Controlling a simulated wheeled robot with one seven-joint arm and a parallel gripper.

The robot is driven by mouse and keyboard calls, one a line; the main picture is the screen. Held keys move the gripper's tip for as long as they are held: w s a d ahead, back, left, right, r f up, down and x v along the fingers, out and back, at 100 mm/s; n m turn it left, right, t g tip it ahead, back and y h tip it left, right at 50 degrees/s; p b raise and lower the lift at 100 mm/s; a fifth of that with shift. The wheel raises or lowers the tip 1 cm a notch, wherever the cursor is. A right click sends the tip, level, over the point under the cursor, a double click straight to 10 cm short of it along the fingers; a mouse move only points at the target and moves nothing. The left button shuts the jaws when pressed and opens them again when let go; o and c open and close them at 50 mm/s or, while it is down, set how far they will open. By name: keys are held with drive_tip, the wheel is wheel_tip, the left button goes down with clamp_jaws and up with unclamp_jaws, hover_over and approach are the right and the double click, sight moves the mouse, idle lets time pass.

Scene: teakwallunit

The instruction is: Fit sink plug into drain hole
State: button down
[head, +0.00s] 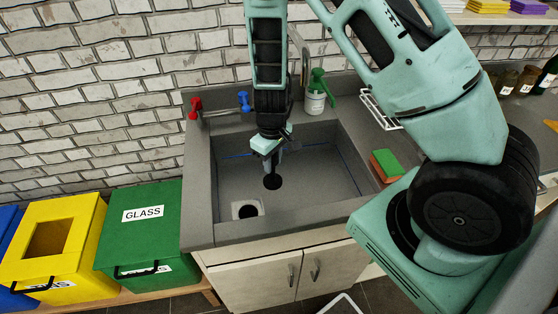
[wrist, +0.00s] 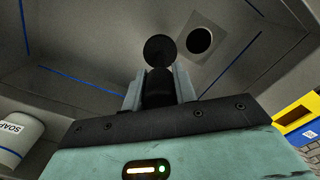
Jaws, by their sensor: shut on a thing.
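The sink plug (head: 272,182) is a black disc held below my gripper (head: 272,164), inside the grey sink basin (head: 330,185). My gripper is shut on it; in the wrist view the plug (wrist: 160,50) shows just beyond the fingertips (wrist: 158,85). The drain hole (head: 248,211) is a dark round opening in a light square plate, to the left of and nearer than the plug in the head view. In the wrist view the drain hole (wrist: 199,40) lies to the right of the plug, apart from it. The plug appears above the basin floor.
Red (head: 195,108) and blue (head: 243,101) tap handles stand at the sink's back left. A soap container (head: 315,102) stands on the back rim. A green and orange sponge (head: 386,164) lies right of the basin. Green (head: 140,235) and yellow (head: 52,245) bins stand left.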

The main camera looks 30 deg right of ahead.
drive_tip(key=a+r+n+p, duration=0.3)
drive_tip(key=a+r+n, duration=0.8)
drive_tip(key=n, duration=0.8)
wheel_tip(320, 180, down, 12)
drive_tip(key=d+b, duration=0.1)
drive_tip(key=b, duration=0.6)
drive_tip(key=shift+w+d+f, duration=0.15)
drive_tip(key=shift+d+f, duration=0.1)
drive_tip(key=shift+d, duration=0.1)
drive_tip(key=shift+f+b, duration=2.05)
drive_tip(key=shift+f, duration=0.8)
drive_tip(key=shift+f+b, duration=0.65)
drive_tip(key=shift+f, duration=0.65)
drive_tip(key=c, duration=1)
unclamp_jaws()
drive_tip(key=shift+c, duration=0.2)
